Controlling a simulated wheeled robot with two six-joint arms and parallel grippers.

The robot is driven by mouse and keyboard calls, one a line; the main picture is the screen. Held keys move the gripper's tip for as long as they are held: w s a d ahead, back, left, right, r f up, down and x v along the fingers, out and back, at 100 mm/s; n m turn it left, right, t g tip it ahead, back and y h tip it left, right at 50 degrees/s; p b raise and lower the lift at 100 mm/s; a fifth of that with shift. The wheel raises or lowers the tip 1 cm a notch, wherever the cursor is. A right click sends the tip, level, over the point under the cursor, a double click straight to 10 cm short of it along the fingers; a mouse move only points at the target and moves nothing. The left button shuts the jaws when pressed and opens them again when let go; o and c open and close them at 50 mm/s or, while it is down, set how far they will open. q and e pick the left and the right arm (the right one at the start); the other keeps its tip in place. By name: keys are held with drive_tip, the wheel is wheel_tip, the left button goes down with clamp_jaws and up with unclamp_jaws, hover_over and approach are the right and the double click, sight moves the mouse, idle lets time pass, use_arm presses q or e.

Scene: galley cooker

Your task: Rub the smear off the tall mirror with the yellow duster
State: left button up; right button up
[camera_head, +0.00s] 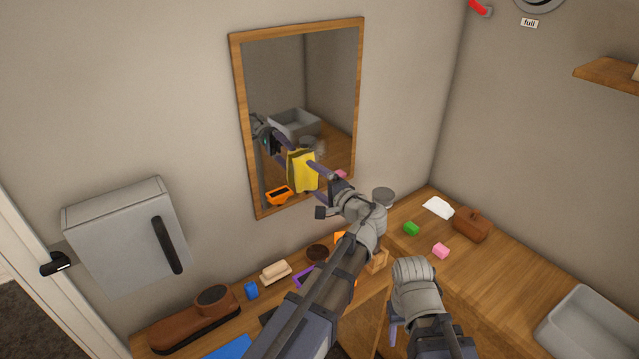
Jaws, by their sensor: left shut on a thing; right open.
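The tall mirror (334,70) in a wooden frame hangs on the back wall. A faint pale patch (319,149), which looks like the smear, shows in its lower right part, just above the duster. My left gripper (318,172) is shut on the yellow duster (304,173) at the lower part of the glass. The duster overlaps its own reflection, so I cannot tell whether it touches the glass. My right gripper (394,328) is low over the counter, away from the mirror; it is open, and its fingers are partly hidden by my arm.
A grey cabinet (125,235) juts from the wall.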

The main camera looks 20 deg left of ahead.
use_arm(q)
drive_tip(key=shift+w+a, duration=0.4)
drive_tip(key=shift+a, duration=0.05)
idle(1.7)
drive_tip(key=shift+w+d, duration=0.4)
drive_tip(key=shift+w, duration=0.05)
drive_tip(key=shift+s+a, duration=0.1)
drive_tip(key=shift+s, duration=0.05)
drive_tip(key=shift+s+a, duration=0.65)
drive_tip(key=shift+s, duration=0.2)
